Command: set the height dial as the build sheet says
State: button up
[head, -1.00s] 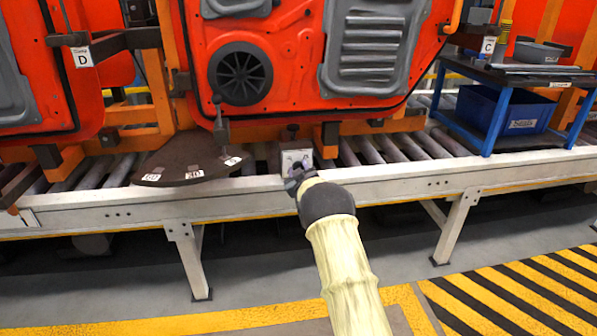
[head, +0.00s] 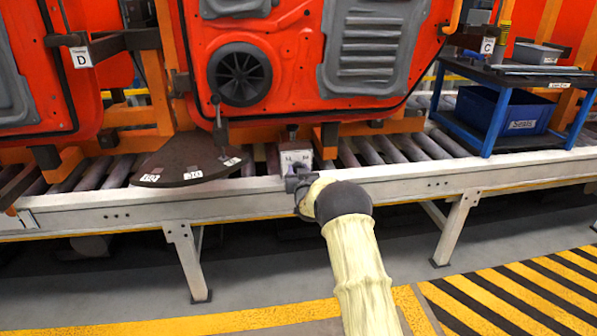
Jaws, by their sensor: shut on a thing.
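A small box with a pale, marked face (head: 297,160) stands at the near edge of the conveyor, below the red door; I take it for the height dial. Its marks are too small to read surely. My gripper (head: 297,183) is right in front of the lower part of this face, shut on what seems to be the dial's knob. The gripper hides the knob and any pointer. No build sheet can be made out in this view.
A dark fan-shaped plate (head: 190,160) with white number labels and an upright lever (head: 217,125) is left of the dial. The red door (head: 290,60) hangs behind. A blue cart (head: 515,80) stands at the right. The floor in front is clear.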

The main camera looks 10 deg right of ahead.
jog(key=shift+f, duration=0.1)
jog(key=o, duration=1)
jog(key=shift+s, duration=0.15)
jog(key=s+p, duration=0.2)
jog(key=s, duration=1.5)
jog(key=shift+p, duration=0.35)
jog(key=shift+s, duration=0.1)
